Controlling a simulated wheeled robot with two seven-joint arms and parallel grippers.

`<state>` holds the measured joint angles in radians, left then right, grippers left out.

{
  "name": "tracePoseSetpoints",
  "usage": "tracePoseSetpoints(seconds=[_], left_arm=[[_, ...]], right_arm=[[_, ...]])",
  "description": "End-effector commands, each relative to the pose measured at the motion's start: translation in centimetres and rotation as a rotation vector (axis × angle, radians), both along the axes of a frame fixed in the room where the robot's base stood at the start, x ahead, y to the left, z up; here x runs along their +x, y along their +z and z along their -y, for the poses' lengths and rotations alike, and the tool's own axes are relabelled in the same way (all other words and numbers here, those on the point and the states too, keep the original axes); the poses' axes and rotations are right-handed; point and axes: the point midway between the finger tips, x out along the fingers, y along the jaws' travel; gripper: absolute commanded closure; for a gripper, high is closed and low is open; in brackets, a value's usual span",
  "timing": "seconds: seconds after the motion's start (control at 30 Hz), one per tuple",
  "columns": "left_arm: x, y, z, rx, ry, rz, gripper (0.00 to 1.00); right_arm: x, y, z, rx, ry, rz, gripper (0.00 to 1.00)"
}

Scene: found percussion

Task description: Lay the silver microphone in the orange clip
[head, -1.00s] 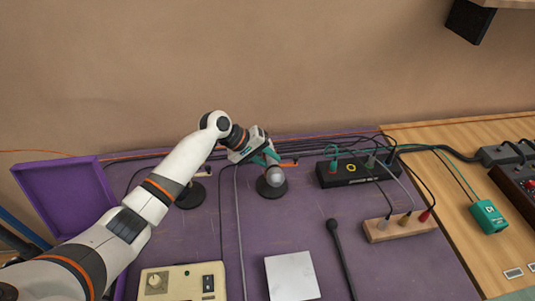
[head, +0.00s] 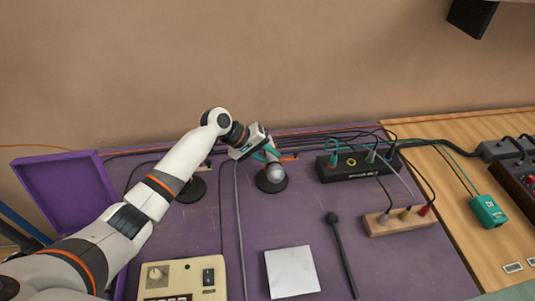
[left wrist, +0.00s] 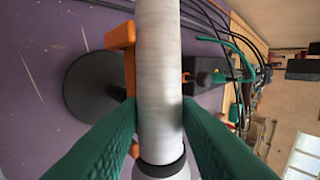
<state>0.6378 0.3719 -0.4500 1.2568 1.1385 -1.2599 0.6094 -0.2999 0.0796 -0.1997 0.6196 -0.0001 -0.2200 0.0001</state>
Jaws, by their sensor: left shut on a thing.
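The silver microphone (left wrist: 158,75) runs lengthwise between the green fingers of my left gripper (left wrist: 157,125), which is shut on it. In the head view my left gripper (head: 268,154) is over a round black stand base (head: 270,187), with the microphone's rounded silver end (head: 274,172) in front of the fingers. The orange clip (left wrist: 120,38) shows beside and partly behind the microphone in the left wrist view, and as a small orange bit (head: 289,158) in the head view. I cannot tell whether the microphone is seated in it. My right gripper is not in view.
Another black stand (head: 191,190) is to the left. A black cable box (head: 350,172), a wooden jack block (head: 385,225) and a thin black microphone (head: 341,255) lie to the right. A white square plate (head: 291,271) and a cream box (head: 182,277) are in front.

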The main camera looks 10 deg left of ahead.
Motion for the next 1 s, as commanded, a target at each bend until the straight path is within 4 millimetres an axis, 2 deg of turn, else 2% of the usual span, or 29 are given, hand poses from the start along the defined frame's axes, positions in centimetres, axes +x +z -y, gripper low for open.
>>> tracePoseSetpoints(seconds=[0.43, 0.47, 0.6, 1.0], left_arm=[[-0.07, -0.18, 0.07, -0.001, -0.001, -0.001, 0.98], [-0.08, -0.19, 0.08, -0.001, -0.001, -0.001, 0.68], [-0.10, -0.22, 0.07, 0.000, -0.001, -0.002, 0.45], [-0.23, 0.34, -0.58, 0.001, 0.001, -0.001, 0.44]], right_arm=[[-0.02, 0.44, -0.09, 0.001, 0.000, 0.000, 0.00], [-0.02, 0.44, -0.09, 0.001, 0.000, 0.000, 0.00], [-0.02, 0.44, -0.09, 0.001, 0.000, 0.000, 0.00], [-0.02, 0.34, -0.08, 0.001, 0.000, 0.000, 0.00]])
